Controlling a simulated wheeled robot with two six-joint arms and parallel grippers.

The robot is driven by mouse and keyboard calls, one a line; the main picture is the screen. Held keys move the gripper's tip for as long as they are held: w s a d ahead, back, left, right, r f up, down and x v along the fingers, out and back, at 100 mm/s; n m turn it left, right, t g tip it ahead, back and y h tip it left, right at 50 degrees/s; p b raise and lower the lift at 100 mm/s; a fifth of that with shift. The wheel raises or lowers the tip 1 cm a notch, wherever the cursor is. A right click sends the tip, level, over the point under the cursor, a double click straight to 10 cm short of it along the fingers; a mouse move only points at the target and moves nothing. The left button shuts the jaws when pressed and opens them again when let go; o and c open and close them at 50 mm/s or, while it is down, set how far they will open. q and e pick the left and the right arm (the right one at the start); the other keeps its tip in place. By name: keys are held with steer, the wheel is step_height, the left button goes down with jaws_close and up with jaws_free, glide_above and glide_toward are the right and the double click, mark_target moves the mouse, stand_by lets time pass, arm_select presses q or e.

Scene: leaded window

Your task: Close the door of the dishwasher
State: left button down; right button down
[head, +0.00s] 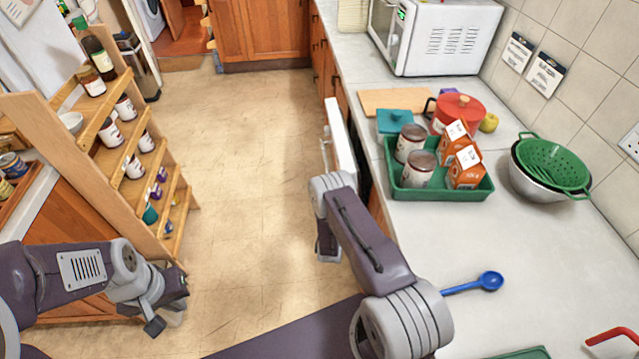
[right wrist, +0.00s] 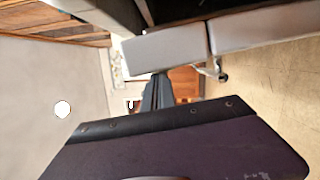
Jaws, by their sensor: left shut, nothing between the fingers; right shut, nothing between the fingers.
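The dishwasher door (head: 340,141) shows in the head view as a white panel standing partly open, out from the counter front, with a handle on its room side. In the right wrist view, a pale panel (right wrist: 167,46) that looks like the door is close beyond the fingers, with a dark gap behind it. My right gripper (right wrist: 156,94) is shut and empty near this panel; I cannot tell whether it touches. In the head view my right arm hides the door's lower part. My left gripper (head: 163,311) is shut and empty at lower left, far from the door.
The counter (head: 455,235) runs along the right, bearing a green tray (head: 447,194) with jars and boxes, a colander (head: 552,163), a blue spoon (head: 488,281) and a microwave (head: 437,38). A wooden shelf (head: 120,160) stands left. The floor (head: 250,130) between is clear.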

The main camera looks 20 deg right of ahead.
steer(key=shift+s+d+r+m+p, duration=0.1)
steer(key=shift+s+d+m+p, duration=0.1)
steer(key=shift+d, duration=0.4)
steer(key=shift+s+d+r+m+p, duration=0.1)
steer(key=shift+s+d+p, duration=0.05)
steer(key=shift+d, duration=0.45)
steer(key=shift+s+d+r+m+p, duration=0.1)
steer(key=shift+s+d+p, duration=0.1)
steer(key=shift+d, duration=0.4)
